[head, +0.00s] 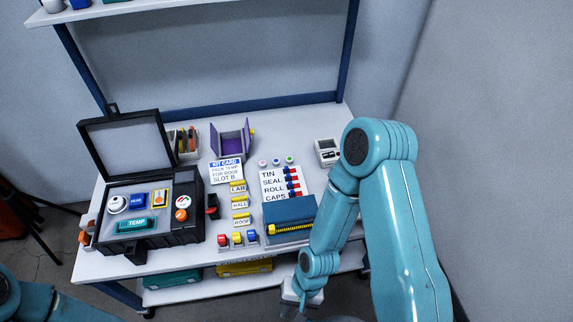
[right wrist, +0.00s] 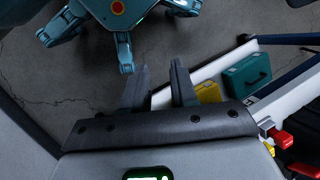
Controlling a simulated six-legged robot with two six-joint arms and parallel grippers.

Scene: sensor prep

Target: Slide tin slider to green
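A white checklist board (head: 279,205) lies on the right part of the table in the head view, with rows lettered TIN, SEAL, ROLL and CAPS. The tin slider (head: 291,171) is at the right end of the top row, showing red and dark blue; its exact setting is too small to tell. My right gripper (head: 300,297) is low at the table's front edge, well short of the board. In the right wrist view its two fingers (right wrist: 159,88) stand apart with nothing between them. My left gripper is out of view.
A blue box with a yellow strip (head: 289,215) stands just in front of the board. An open black case (head: 150,220) is at the left. A purple holder (head: 232,140) and a small white device (head: 327,152) stand farther back. Yellow (right wrist: 208,92) and green (right wrist: 247,75) cases sit below the table.

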